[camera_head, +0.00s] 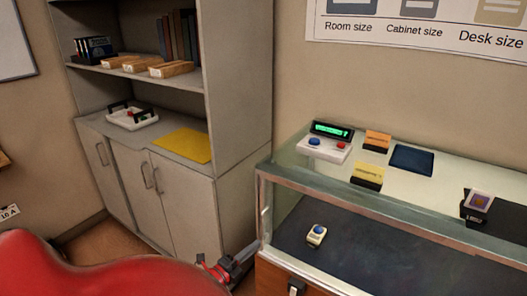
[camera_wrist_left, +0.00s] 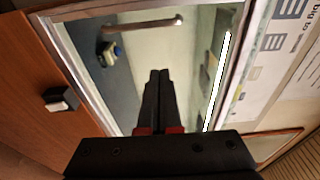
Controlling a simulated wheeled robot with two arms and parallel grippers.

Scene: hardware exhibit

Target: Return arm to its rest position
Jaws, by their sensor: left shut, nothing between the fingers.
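My left gripper (camera_head: 244,257) shows low in the head view, in front of the glass display case (camera_head: 340,205) near its left corner. In the left wrist view its two black fingers (camera_wrist_left: 158,74) are together with nothing between them. The case's glass, metal frame and a bar handle (camera_wrist_left: 150,25) show beyond the fingers; I cannot tell the exact gap. My right gripper is not in view.
On the case top are a white device with a green display (camera_head: 325,148), an orange box (camera_head: 377,141), a yellow box (camera_head: 367,176) and a dark blue pad (camera_head: 412,160). Inside sits a small device (camera_head: 316,236). A grey cabinet (camera_head: 185,195) stands at left.

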